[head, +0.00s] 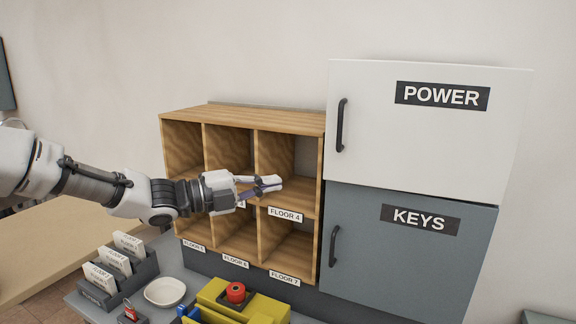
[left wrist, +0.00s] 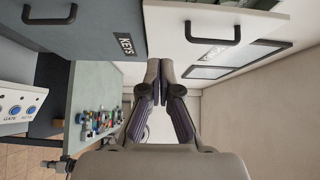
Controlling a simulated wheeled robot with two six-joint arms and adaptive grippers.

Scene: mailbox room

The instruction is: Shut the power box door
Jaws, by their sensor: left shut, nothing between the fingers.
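The power box door (head: 420,130) is a white panel with a black POWER label and a dark vertical handle (head: 340,125) near its left edge. In the head view it lies nearly in line with the grey keys door below; I cannot tell whether a small gap is open at its edge. A white panel with a dark handle shows at the upper right of the left wrist view (left wrist: 180,15). My left gripper (head: 272,184) is shut and empty, in front of the wooden pigeonholes and left of the power door, apart from its handle. My right gripper is out of view.
The grey keys door (head: 390,265) is directly below the power box. Wooden pigeonholes (head: 240,119) stand left of both boxes. On the counter are card holders, a white bowl (head: 165,292) and a yellow box (head: 215,290) with a red knob.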

